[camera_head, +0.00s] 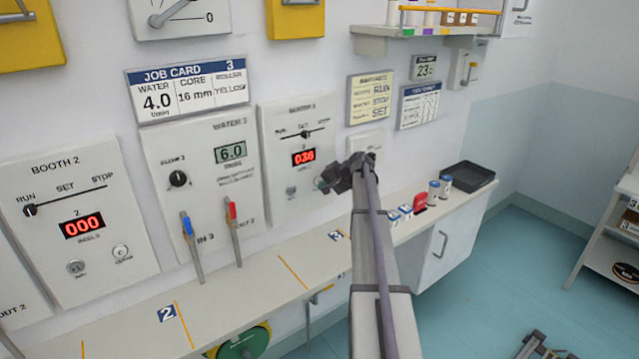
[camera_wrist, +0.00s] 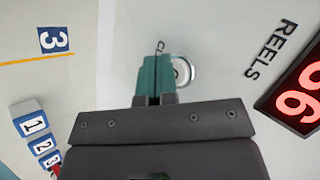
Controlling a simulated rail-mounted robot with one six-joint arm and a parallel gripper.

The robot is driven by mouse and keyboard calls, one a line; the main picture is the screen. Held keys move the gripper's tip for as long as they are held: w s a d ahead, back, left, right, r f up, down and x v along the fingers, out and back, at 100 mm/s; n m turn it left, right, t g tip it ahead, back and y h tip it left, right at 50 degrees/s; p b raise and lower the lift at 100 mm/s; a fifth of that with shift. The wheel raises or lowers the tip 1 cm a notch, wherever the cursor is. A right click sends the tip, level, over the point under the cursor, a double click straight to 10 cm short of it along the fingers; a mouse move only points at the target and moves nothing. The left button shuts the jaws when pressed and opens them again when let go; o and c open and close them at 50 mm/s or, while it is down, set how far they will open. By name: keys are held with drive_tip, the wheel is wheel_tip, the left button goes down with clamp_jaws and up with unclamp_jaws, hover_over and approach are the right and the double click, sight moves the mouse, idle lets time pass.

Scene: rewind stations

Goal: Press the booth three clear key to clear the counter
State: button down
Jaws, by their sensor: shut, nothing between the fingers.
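The booth three panel (camera_head: 281,172) is on the wall in the head view, its heading blurred. Its red counter display (camera_head: 304,157) seems to read 036; part of the display (camera_wrist: 298,97) shows at the right of the wrist view. A round key (camera_wrist: 188,71) with a pale rim sits in the wrist view, partly covered by my fingers; the lettering beside it starts with C. My gripper (camera_head: 324,185) is at the panel's lower right and hides that key in the head view. In the wrist view my gripper (camera_wrist: 157,68) is shut and empty, its green tips overlapping the key's left side. Contact cannot be told.
The booth two panel (camera_head: 75,205) reads 000 at the left. Numbered blocks (camera_head: 400,213), a red item (camera_head: 420,202) and a black tray (camera_head: 467,177) are to the right.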

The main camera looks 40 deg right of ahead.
drive_tip(key=shift+w, duration=0.4)
idle(0.3)
drive_tip(key=shift+s, duration=0.8)
drive_tip(key=s, duration=0.5)
idle(0.3)
idle(0.6)
